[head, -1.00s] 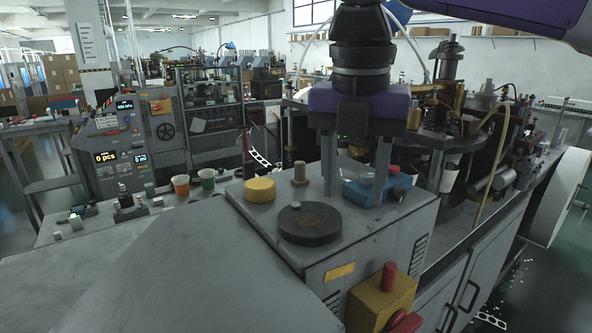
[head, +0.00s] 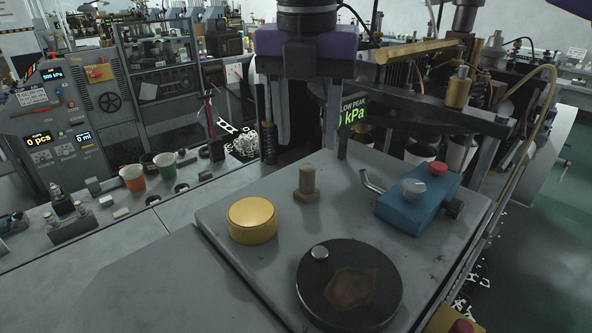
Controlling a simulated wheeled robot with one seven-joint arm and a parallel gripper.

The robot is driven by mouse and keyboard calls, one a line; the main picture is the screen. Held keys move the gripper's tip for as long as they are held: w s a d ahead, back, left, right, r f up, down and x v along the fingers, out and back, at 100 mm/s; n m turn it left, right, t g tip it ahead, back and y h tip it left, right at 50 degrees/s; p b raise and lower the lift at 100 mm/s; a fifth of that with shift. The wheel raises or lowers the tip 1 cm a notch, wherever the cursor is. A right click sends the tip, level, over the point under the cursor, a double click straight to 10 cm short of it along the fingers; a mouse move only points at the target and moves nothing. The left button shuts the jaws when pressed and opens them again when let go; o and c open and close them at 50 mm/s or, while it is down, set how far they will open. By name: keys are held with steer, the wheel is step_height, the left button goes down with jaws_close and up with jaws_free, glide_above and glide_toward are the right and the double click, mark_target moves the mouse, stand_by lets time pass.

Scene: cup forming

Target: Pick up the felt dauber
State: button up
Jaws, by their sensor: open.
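A small tan-brown peg (head: 306,184) with a round stem and a wider block-like base stands upright on the grey machine top; it looks like the felt dauber. My gripper (head: 307,150) hangs from a purple wrist at the top of the head view, fingers pointing down. Its fingers are spread wide with nothing between them. In the picture they lie above the peg and apart from it. I cannot tell exactly how far they are from it in depth.
On the grey top (head: 240,270) stand a yellow round tin (head: 252,219), a black disc (head: 325,297) with a brown patch and metal knob, and a blue device (head: 415,207) with a red button. Paper cups (head: 133,178) stand on the left bench.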

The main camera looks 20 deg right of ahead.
mark_target(308, 168)
steer(key=f, duration=0.2)
steer(key=f+p, duration=0.1)
steer(key=f, duration=0.2)
steer(key=w+f+p, duration=0.1)
steer(key=f, duration=0.1)
steer(key=shift+d+f, duration=0.2)
steer(key=shift+d, duration=0.1)
steer(key=shift+c, duration=0.2)
steer(key=shift+s, duration=0.1)
jaws_close()
